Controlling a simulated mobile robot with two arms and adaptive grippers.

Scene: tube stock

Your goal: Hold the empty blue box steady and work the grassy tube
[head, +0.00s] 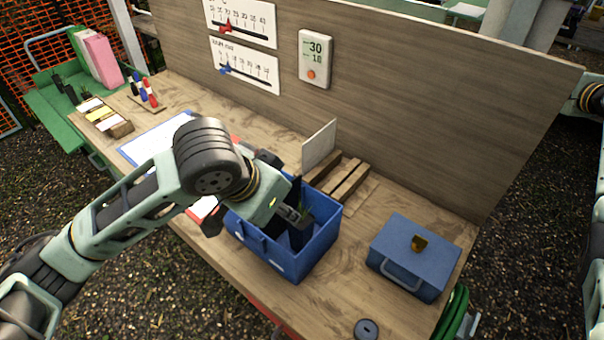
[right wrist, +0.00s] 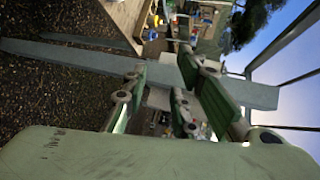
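An open blue box (head: 288,258) stands near the front edge of the bench. My left arm comes in from the left, and my left gripper (head: 296,214) reaches down into the box's opening. My wrist hides part of the box, and whether the left fingers are shut on anything is unclear. My right gripper (right wrist: 172,98) is open and empty in the right wrist view, away from the bench items.
A slatted wooden rack (head: 345,180) and an upright pale panel (head: 319,146) stand behind the open box. A dark disc (head: 366,328) lies near the front edge. A wooden back wall (head: 400,110) bounds the bench.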

